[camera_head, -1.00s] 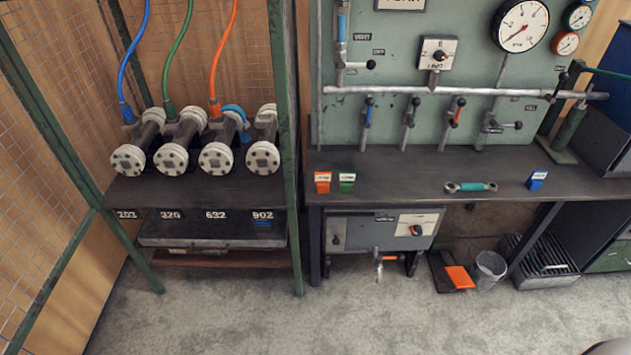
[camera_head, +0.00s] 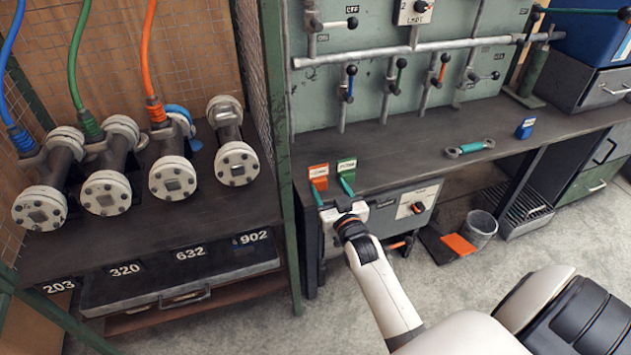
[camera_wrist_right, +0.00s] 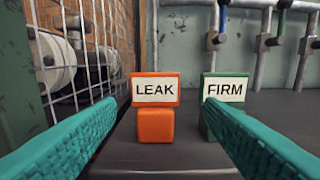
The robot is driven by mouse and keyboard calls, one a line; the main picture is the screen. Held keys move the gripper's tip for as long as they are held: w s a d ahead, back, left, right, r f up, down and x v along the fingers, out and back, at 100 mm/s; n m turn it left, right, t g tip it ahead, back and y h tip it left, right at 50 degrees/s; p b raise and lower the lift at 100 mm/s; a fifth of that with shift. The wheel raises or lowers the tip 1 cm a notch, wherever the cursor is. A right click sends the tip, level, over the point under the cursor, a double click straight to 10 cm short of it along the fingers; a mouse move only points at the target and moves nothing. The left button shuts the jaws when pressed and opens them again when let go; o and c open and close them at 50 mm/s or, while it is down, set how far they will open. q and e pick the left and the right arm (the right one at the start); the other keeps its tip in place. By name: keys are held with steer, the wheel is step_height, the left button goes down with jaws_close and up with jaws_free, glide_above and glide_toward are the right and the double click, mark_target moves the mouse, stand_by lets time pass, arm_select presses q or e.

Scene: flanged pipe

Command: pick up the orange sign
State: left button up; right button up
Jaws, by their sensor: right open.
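The orange sign (camera_head: 319,176) stands upright at the front left of the dark workbench. In the right wrist view it reads LEAK (camera_wrist_right: 155,123) on a white label above an orange block. My right gripper (camera_head: 332,193) is open and empty at the bench's front edge, pointing at the signs. In the wrist view its teal fingers (camera_wrist_right: 160,117) spread either side of the orange sign, which stands farther off, apart from both. The right finger covers part of the green FIRM sign (camera_wrist_right: 223,90). My left gripper is not in view.
The green sign (camera_head: 347,166) stands close to the right of the orange one. A green post and mesh (camera_head: 278,150) rise close on the left.

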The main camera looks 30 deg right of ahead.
mark_target(319, 172)
steer(key=shift+x, duration=1)
steer(key=shift+a+b+x, duration=0.15)
steer(key=shift+b+x, duration=0.15)
steer(key=shift+x, duration=1.05)
steer(key=shift+a+b+x, duration=0.15)
steer(key=shift+b+x, duration=0.1)
steer(key=shift+x, duration=1.1)
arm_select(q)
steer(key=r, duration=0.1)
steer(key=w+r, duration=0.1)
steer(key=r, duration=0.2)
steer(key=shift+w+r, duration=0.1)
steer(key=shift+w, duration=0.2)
arm_select(e)
steer(key=shift+r, duration=0.2)
steer(key=shift+c, duration=0.5)
steer(key=c, duration=0.7)
